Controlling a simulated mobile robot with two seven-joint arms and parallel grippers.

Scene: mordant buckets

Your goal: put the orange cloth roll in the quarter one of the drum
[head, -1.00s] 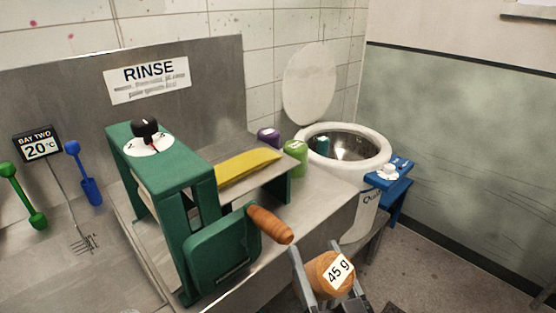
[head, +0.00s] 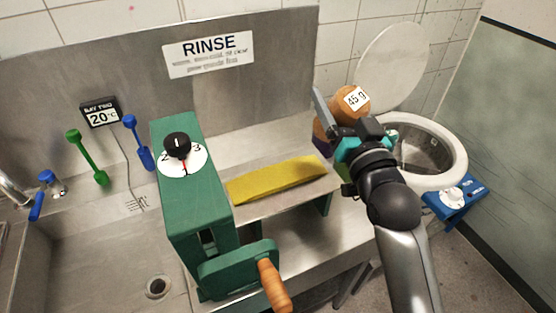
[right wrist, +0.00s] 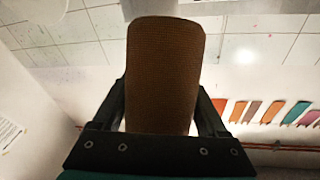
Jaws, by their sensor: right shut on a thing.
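The orange cloth roll (head: 345,104), with a 45 g label, is held in my right gripper (head: 347,121). In the right wrist view the roll (right wrist: 163,70) stands up between both fingers and looks brown in shade. The drum (head: 457,157) is a white tub with a steel inside, to the right of the gripper. Its round lid (head: 393,66) stands open. The gripper and roll are raised left of the drum's mouth, not over it. My wrist hides part of the drum's left side, and I cannot make out which quarter is one. My left gripper is not in view.
A purple roll (head: 322,138) stands behind my gripper, mostly hidden. The green wringer (head: 190,215) with a yellow cloth (head: 275,180) and wooden handle (head: 272,285) stands left. A blue bracket with a white knob (head: 453,196) sits at the drum's right front.

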